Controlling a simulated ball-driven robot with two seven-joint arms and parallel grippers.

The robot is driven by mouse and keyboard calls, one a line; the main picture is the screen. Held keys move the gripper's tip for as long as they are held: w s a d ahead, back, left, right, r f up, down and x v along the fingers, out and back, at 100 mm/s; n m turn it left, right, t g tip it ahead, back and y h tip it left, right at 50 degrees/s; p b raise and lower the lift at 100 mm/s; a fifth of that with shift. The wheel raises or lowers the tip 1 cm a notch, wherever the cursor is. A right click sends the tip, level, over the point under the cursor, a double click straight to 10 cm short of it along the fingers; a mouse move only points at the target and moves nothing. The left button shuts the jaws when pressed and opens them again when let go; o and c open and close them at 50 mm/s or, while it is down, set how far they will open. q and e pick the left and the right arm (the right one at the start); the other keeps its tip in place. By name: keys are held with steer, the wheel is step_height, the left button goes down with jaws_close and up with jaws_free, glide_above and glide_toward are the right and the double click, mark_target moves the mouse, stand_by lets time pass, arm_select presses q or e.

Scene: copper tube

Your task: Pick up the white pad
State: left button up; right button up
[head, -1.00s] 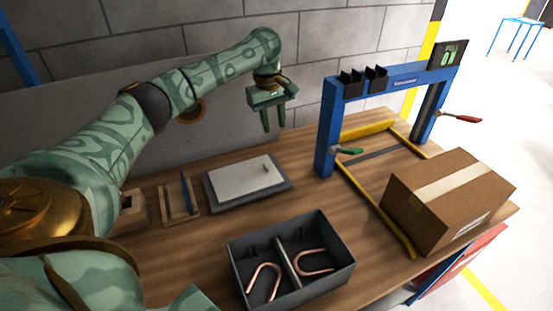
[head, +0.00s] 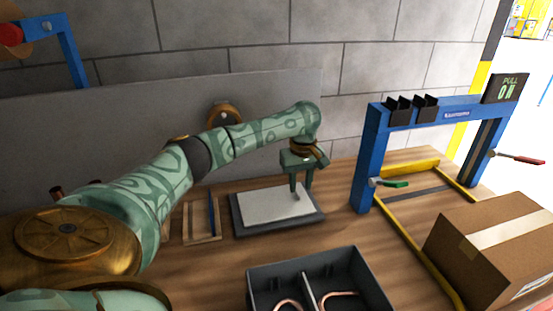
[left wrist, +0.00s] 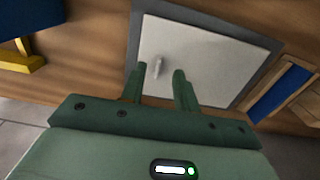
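The white pad (head: 268,206) is a flat, light rectangle lying in a dark grey tray (head: 240,230) on the wooden bench. A small upright grip (left wrist: 157,67) stands on the pad in the left wrist view. My left gripper (head: 300,190) points down over the right part of the pad. In the left wrist view my left gripper (left wrist: 160,74) has its two fingers apart, with the small grip showing between their tips. I cannot tell whether a finger touches it. My right gripper is not in view.
A dark divided bin (head: 262,276) with copper tubes stands in front. A wooden holder (head: 202,237) is to the left. A wall stands behind.

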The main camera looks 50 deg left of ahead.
mark_target(299, 196)
arm_select(q)
step_height(299, 196, down, 4)
steer(key=shift+f+b, duration=0.2)
steer(key=shift+b, duration=0.9)
steer(key=shift+r, duration=0.2)
jaws_close()
